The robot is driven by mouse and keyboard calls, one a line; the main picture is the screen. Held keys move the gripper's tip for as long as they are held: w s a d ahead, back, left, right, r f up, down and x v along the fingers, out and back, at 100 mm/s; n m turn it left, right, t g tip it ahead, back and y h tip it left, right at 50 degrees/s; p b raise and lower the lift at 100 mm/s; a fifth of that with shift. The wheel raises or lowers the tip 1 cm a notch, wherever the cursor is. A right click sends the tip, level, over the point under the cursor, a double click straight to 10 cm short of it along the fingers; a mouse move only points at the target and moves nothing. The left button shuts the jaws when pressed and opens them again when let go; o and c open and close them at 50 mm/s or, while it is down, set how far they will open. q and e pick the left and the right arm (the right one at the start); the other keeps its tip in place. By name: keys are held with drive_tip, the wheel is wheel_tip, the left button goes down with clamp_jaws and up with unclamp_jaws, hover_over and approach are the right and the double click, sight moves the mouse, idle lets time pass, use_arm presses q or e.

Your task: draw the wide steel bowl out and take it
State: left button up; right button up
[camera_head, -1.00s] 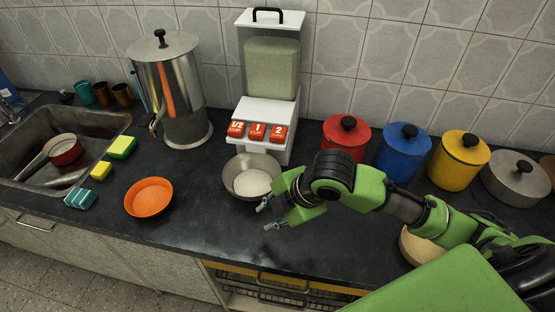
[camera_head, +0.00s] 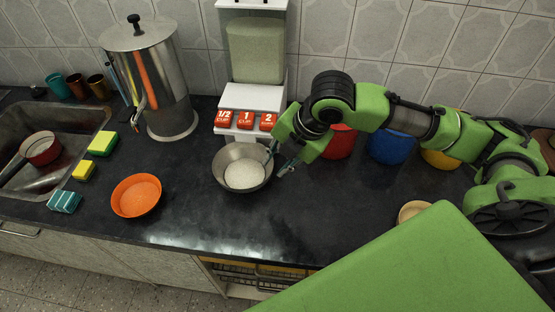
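The wide steel bowl (camera_head: 222,165) stands on the dark counter just in front of the white dispenser (camera_head: 250,98). White grains (camera_head: 245,175) lie in it. My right gripper (camera_head: 278,164) is at the bowl's right rim, with its fingers apart. One fingertip appears at or over the rim and the other just outside it. I cannot tell whether either touches the bowl. My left gripper is not in view.
An orange bowl (camera_head: 137,195) with orange contents is to the left. A large steel urn (camera_head: 155,85) stands behind it. Red (camera_head: 340,143), blue (camera_head: 390,148) and yellow (camera_head: 440,158) canisters stand behind my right arm. The front counter is clear.

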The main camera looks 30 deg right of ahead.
drive_tip(key=x, duration=1.3)
drive_tip(key=shift+w+a+f+p, duration=0.1)
drive_tip(key=shift+f+p, duration=0.15)
drive_tip(key=shift+p, duration=0.05)
clamp_jaws()
